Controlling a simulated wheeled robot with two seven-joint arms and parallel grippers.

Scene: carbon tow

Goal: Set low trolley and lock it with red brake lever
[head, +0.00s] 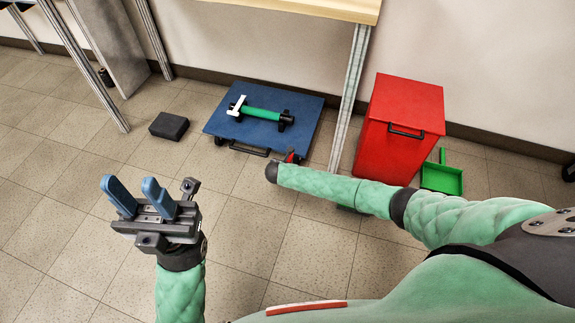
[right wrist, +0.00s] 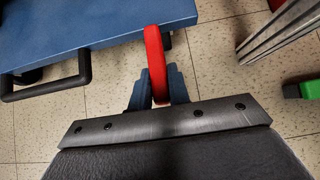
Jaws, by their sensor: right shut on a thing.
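The low trolley (head: 225,122) is a blue flat platform on the floor, partly under the table. Its black handle (head: 249,150) faces me; the handle also shows in the right wrist view (right wrist: 45,90). A green roll with dark ends (head: 262,114) and a white bracket lies on the platform. The red brake lever (right wrist: 155,62) stands at the trolley's front edge. My right gripper (right wrist: 157,88) is shut on the lever, one blue finger on each side. In the head view my right forearm mostly hides it. My left gripper (head: 139,192) is open and empty, apart from the trolley.
A red bin (head: 402,115) stands right of a metal table leg (head: 349,95), close to my right arm. A green dustpan (head: 441,178) lies beside it. A dark block (head: 169,126) sits on the floor left of the trolley. The floor in front is clear.

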